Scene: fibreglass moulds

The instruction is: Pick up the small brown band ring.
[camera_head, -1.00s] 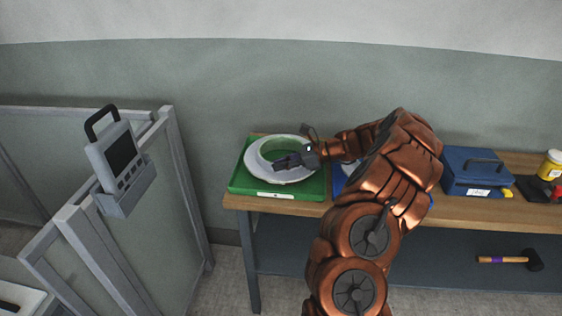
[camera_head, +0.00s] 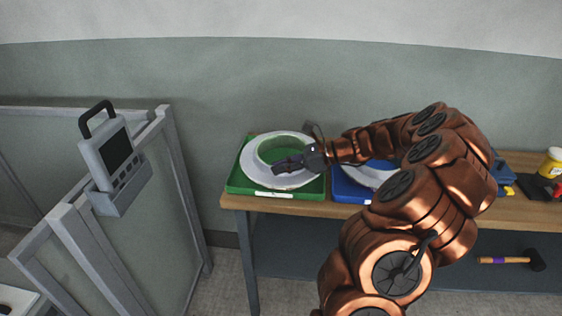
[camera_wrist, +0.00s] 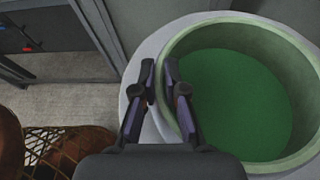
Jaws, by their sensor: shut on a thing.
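My gripper (camera_head: 279,168) reaches in from the right over the white flanged mould (camera_head: 252,172) on the green tray. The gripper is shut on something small. A tiny brownish sliver (camera_wrist: 151,101) shows by the fingers, consistent with the small brown band ring, which is otherwise hidden. I cannot tell whether it touches the flange.
The green tray (camera_head: 237,187) sits at the left end of the wooden workbench (camera_head: 228,202). Right of it a blue tray (camera_head: 345,190) holds a second white mould, partly behind my arm. A hammer (camera_head: 510,261) lies on the lower shelf. A frame with a handled grey device (camera_head: 108,152) stands left.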

